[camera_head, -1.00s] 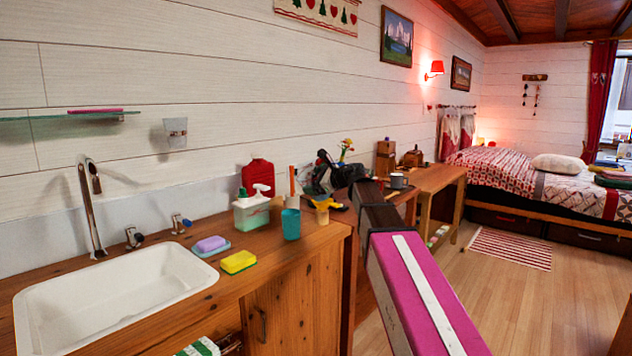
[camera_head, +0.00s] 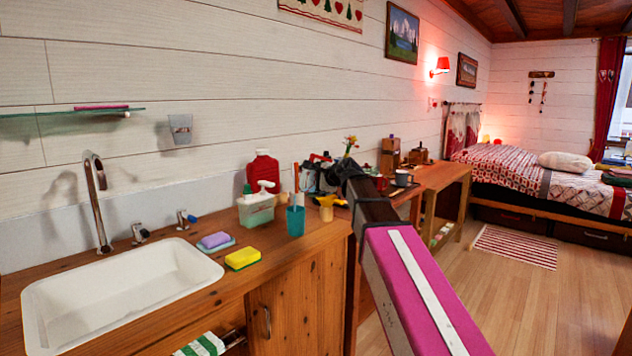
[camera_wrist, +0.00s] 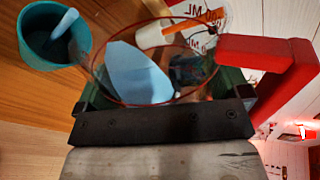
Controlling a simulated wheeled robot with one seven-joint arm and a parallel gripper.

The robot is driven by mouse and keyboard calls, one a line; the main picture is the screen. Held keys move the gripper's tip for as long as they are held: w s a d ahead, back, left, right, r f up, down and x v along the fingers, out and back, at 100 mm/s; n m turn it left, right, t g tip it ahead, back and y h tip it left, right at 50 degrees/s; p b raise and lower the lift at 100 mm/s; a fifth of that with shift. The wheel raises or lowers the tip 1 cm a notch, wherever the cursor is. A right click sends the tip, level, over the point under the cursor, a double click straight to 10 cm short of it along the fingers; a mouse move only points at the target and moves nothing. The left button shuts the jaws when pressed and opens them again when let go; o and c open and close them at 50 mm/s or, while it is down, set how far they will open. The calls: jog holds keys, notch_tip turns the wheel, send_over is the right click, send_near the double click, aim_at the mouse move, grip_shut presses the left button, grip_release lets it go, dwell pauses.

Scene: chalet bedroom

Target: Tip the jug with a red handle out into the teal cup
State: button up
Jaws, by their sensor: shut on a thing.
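The jug (camera_wrist: 112,82) is clear with a red rim and a red handle (camera_wrist: 268,55). In the wrist view it sits between the green fingers of my gripper (camera_wrist: 163,98), which is shut on it. Light blue contents (camera_wrist: 140,72) show inside the jug. In the head view the teal cup (camera_head: 295,222) stands upright on the wooden counter. My gripper (camera_head: 320,172) is just right of and behind it; the jug is hard to make out there.
A soap dispenser (camera_head: 256,207), yellow sponge (camera_head: 242,259), purple sponge (camera_head: 214,240) and white sink (camera_head: 120,300) lie left of the cup. A red bottle (camera_head: 262,168) stands behind. A yellow object (camera_head: 326,207) is close on the cup's right.

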jog(key=shift+s+a+f+n+t+h, duration=0.3)
jog(key=shift+s+a+n+t+h, duration=0.15)
jog(key=shift+n, duration=0.35)
jog(key=shift+a+r+n+h, duration=0.25)
jog(key=shift+a+r+n, duration=0.05)
jog(key=shift+s+a+r, duration=0.1)
jog(key=shift+r, duration=0.05)
jog(key=shift+w+d+f+m, duration=0.25)
jog(key=shift+d+f+m, duration=0.15)
jog(key=shift+f, duration=0.05)
dwell(0.6)
